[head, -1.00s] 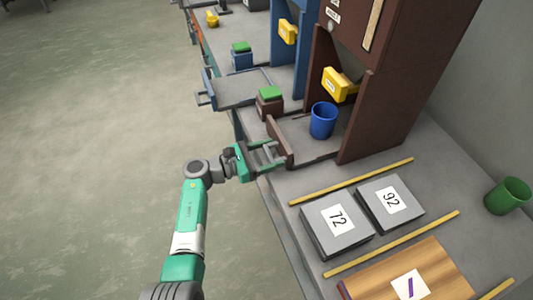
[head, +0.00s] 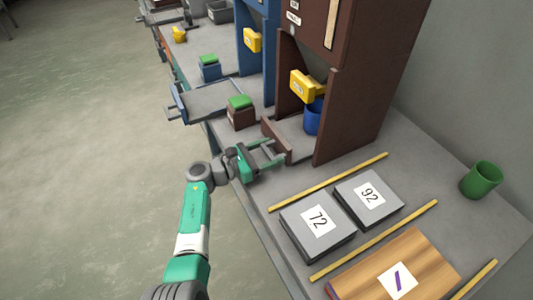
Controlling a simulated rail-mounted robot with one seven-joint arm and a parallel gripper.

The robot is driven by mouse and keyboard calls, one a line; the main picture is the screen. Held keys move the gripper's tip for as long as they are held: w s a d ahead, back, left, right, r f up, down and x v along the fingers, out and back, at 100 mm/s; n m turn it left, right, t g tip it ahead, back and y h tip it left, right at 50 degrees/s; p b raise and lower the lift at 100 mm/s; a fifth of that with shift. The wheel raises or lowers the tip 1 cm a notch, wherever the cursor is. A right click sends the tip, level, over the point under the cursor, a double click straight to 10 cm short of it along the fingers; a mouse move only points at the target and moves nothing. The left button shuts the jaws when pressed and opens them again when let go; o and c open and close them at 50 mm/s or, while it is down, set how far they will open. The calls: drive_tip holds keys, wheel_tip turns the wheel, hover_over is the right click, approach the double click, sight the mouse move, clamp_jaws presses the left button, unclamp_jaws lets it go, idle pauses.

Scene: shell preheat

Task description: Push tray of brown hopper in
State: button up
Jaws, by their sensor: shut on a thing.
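The brown hopper (head: 353,85) stands on the bench at the upper right. Its tray (head: 296,137) has a brown front panel (head: 276,142) and sticks partly out of the hopper. A blue cup (head: 312,120) stands on the tray inside the hopper, below the yellow lever (head: 308,87), which partly covers it. My gripper (head: 268,153) is at the outer side of the front panel, shut on what looks like the tray's handle; the grip itself is hard to see.
A brown box with a green top (head: 240,112) stands close beside the tray. The blue hopper's tray (head: 215,100) sticks out further back. Grey blocks marked 72 (head: 318,220) and 92 (head: 369,195) lie in front, and a green cup (head: 481,180) stands at the right.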

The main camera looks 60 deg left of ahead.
drive_tip(key=o, duration=1.1)
drive_tip(key=shift+w+f, duration=0.1)
drive_tip(key=shift+o, duration=1.4)
drive_tip(key=shift+w, duration=0.2)
drive_tip(key=shift+s, duration=0.15)
drive_tip(key=s+p, duration=0.3)
drive_tip(key=s, duration=0.4)
drive_tip(key=shift+r, duration=0.2)
drive_tip(key=shift+s+f, duration=0.1)
drive_tip(key=shift+s, duration=0.25)
